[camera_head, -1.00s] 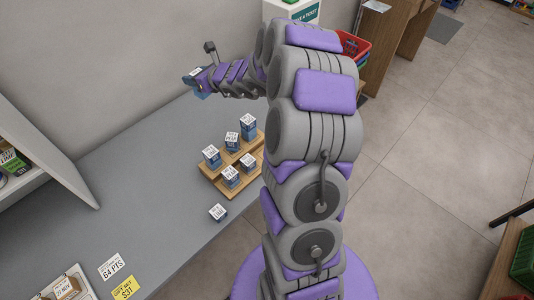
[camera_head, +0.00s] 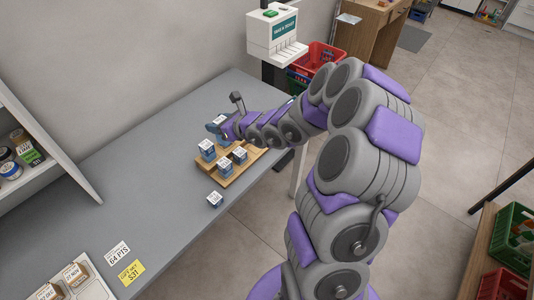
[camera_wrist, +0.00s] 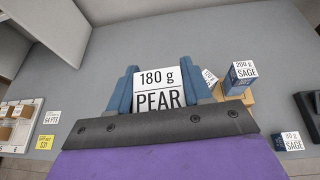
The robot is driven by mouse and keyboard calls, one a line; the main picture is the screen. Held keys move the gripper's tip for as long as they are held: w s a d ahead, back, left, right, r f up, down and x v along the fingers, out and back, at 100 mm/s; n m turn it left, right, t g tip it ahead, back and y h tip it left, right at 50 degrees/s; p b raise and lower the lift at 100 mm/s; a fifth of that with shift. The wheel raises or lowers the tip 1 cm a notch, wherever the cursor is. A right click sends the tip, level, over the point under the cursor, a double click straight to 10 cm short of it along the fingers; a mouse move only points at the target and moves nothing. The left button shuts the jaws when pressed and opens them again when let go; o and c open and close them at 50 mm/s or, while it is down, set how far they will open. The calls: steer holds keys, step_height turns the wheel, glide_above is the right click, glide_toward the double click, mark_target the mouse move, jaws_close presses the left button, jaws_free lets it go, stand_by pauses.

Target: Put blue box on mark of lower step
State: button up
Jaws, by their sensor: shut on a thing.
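My gripper (camera_head: 212,128) is shut on a box with a white "180 g PEAR" label (camera_wrist: 160,92). Blue fingers cover the held box's sides. In the head view the gripper is just beyond the two-level wooden step stand (camera_head: 244,176), near its upper-left end. Blue boxes with white tops stand on it: one on the upper step (camera_head: 207,149), two on the lower step (camera_head: 224,164) (camera_head: 239,154). My arm hides part of the upper step. I cannot make out the mark on the lower step.
A loose blue box (camera_head: 215,200) sits on the grey counter (camera_head: 150,190) in front of the stand. Price cards (camera_head: 131,271) lie nearer. A white shelf unit (camera_head: 45,140) stands left.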

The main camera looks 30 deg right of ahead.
steer(key=s+d+f+p, duration=0.2)
steer(key=s+d+f, duration=0.25)
steer(key=f, duration=0.25)
steer(key=s+d+f+p, duration=0.1)
steer(key=s+d+f, duration=0.3)
steer(key=d+f, duration=0.25)
steer(key=shift+m+h, duration=0.4)
steer(key=w+d+f+b, duration=0.1)
steer(key=w+f, duration=0.1)
steer(key=w, duration=0.3)
steer(key=w+d+f+b, duration=0.1)
steer(key=w, duration=0.4)
steer(key=w+d+f+b, duration=0.1)
steer(key=w+f, duration=0.1)
steer(key=w, duration=0.3)
steer(key=shift+w+d+f, duration=0.25)
steer(key=shift+d+f, duration=0.1)
steer(key=shift+d+r+t, duration=0.1)
steer(key=shift+t, duration=0.2)
steer(key=o, duration=1.2)
